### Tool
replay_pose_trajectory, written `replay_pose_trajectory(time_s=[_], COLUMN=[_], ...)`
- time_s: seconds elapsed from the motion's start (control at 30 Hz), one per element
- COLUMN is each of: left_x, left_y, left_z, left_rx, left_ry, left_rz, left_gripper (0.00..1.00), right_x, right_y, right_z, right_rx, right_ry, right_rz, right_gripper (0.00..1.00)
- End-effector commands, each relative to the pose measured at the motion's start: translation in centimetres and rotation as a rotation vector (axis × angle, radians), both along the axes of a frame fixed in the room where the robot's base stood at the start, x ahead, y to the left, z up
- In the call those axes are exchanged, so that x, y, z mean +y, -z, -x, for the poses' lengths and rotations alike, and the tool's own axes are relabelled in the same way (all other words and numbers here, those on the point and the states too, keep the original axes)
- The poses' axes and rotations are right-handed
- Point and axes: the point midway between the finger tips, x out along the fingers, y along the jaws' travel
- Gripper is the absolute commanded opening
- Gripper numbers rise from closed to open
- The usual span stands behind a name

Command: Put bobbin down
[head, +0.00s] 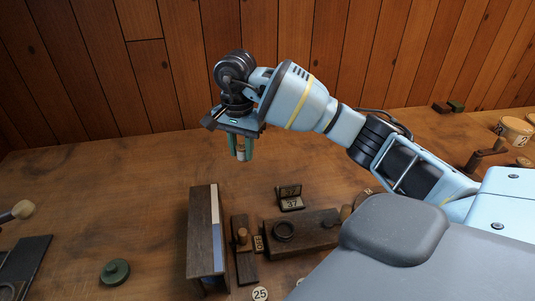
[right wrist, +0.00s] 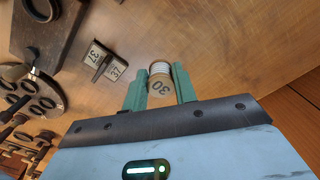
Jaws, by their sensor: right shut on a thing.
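The bobbin (right wrist: 159,88) is a small wooden spool with a pale ribbed end and the number 30 on its other end. My right gripper (right wrist: 160,80) is shut on it, one green finger on each side. In the head view the right gripper (head: 240,153) points down over the back of the wooden table (head: 120,185), and the bobbin (head: 241,150) shows only as a sliver between the fingers. It looks held above the tabletop; the size of the gap cannot be told. My left gripper is not in view.
A tall dark wooden stand (head: 201,235) is below the gripper in the head view. Beside it are a dark block (head: 318,231) with a black ring (head: 284,231) and a folded 37 card (head: 290,203). The table's back left is clear.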

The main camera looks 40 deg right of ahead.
Motion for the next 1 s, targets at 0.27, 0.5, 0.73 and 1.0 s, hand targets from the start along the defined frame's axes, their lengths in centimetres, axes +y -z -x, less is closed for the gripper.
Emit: replay_pose_trajectory(time_s=[0.27, 0.5, 0.73, 1.0], left_x=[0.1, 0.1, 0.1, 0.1], left_y=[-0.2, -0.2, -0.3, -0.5], left_z=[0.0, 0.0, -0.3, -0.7], left_rx=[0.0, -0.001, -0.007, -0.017], left_ry=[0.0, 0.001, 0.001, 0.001], left_rz=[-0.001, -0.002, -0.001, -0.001], left_gripper=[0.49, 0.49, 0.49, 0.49], right_x=[0.0, 0.0, 0.0, 0.0], right_y=[4.7, 5.7, 7.4, 9.5], right_z=[0.1, 0.0, 0.1, 0.0], right_rx=[0.003, 0.0, 0.004, 0.0], right_ry=[-0.001, 0.0, -0.001, 0.0], right_rz=[0.0, -0.001, 0.0, -0.001], right_gripper=[0.06, 0.06, 0.06, 0.06])
